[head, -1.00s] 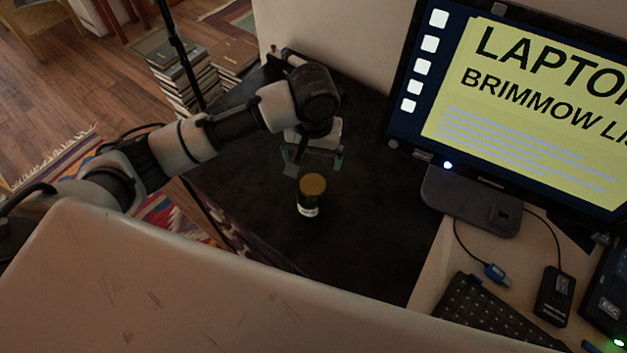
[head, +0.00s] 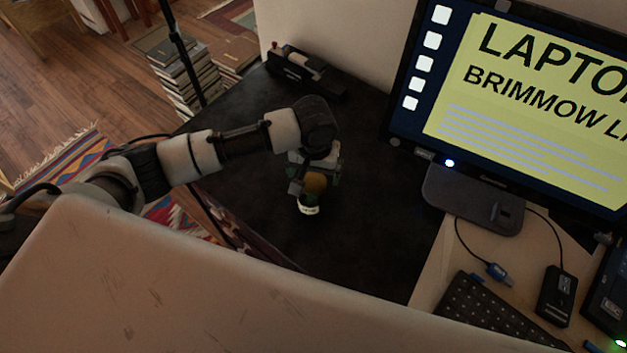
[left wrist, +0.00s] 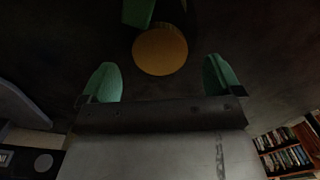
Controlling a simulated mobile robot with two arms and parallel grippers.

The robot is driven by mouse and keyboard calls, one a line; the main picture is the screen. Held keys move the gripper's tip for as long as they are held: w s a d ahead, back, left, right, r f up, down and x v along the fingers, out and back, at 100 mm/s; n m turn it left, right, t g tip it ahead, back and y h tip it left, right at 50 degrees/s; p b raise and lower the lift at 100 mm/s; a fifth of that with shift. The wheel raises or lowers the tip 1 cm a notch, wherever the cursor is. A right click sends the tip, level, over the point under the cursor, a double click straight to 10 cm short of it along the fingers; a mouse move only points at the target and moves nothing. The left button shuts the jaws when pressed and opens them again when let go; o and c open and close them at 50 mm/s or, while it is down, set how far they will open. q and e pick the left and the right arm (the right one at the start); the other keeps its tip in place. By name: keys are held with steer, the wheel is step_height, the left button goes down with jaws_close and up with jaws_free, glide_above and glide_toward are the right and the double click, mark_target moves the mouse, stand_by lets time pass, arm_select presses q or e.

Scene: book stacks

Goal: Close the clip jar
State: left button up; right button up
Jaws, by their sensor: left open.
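The clip jar (head: 308,207) is small and dark with a pale label band low on its front and a round orange-brown top (head: 316,183). It stands upright on the black table top. My left gripper (head: 314,187) is open over the jar's top, partly hiding it. In the left wrist view the round top (left wrist: 160,50) lies beyond and between the two green fingertips of the left gripper (left wrist: 162,78), with gaps on both sides. A dark green piece (left wrist: 139,12) shows beside the top; I cannot tell whether it is the clip. My right gripper is not in view.
The black table top (head: 350,240) is clear around the jar. A dark device (head: 305,72) lies at its back edge. A monitor (head: 530,110), its stand (head: 472,198), a keyboard (head: 490,315) and cables are to the right. Book stacks (head: 175,75) stand on the floor behind left.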

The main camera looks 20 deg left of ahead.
arm_select(q)
steer(key=shift+f, duration=1.35)
steer(key=shift+c, duration=0.2)
steer(key=c, duration=0.9)
